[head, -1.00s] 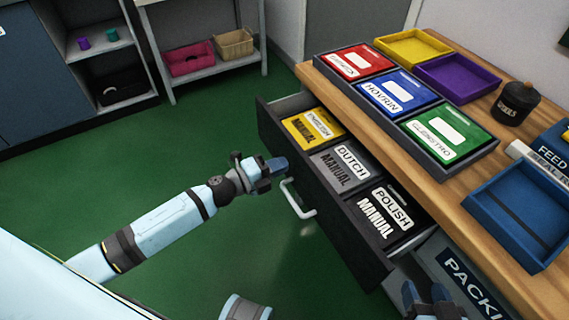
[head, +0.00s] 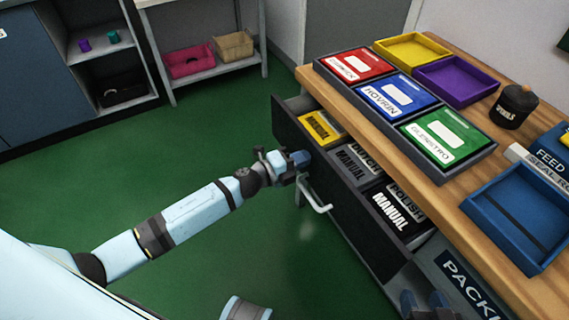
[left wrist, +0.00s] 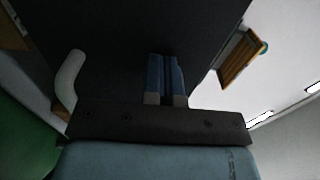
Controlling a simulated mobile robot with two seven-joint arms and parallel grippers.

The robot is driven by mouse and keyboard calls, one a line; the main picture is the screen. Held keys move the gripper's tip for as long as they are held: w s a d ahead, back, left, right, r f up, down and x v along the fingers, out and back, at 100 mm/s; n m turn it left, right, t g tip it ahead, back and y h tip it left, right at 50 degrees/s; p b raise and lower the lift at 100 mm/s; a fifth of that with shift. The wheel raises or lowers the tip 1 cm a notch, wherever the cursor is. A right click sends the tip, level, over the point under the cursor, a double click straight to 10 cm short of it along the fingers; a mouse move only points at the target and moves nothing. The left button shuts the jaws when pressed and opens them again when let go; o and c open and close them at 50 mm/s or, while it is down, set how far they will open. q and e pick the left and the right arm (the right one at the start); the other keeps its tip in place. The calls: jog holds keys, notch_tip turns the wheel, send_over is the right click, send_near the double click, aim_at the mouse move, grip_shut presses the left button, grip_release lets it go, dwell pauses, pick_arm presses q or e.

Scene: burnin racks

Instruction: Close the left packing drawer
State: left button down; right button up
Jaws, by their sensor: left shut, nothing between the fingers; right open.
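The left packing drawer (head: 345,210) is dark, with a pale bar handle (head: 314,195) on its front. It stands partly open under the wooden counter. Inside lie a yellow manual (head: 321,129), a grey Dutch manual (head: 357,164) and a black Polish manual (head: 398,212), partly covered by the counter edge. My left gripper (head: 300,159) is shut and empty at the drawer front, beside the handle's upper end. In the left wrist view its blue fingers (left wrist: 166,80) point at the dark front, with the handle (left wrist: 70,80) to the left. My right gripper (head: 428,302) is open at the bottom edge, near the packing cabinet.
On the counter (head: 455,205) stand a tray of red, blue and green boxes (head: 397,94), yellow (head: 411,47) and purple (head: 457,79) trays, a dark jar (head: 514,105) and a blue tray (head: 516,217). Green floor (head: 200,150) is clear left of the drawer.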

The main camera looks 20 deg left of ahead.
aim_at(332, 152)
pick_arm(q)
jog(key=x, duration=1)
jog(key=shift+w+d+r, duration=0.1)
jog(key=shift+w+r, duration=0.05)
jog(key=shift+r, duration=0.05)
jog(key=shift+r, duration=0.15)
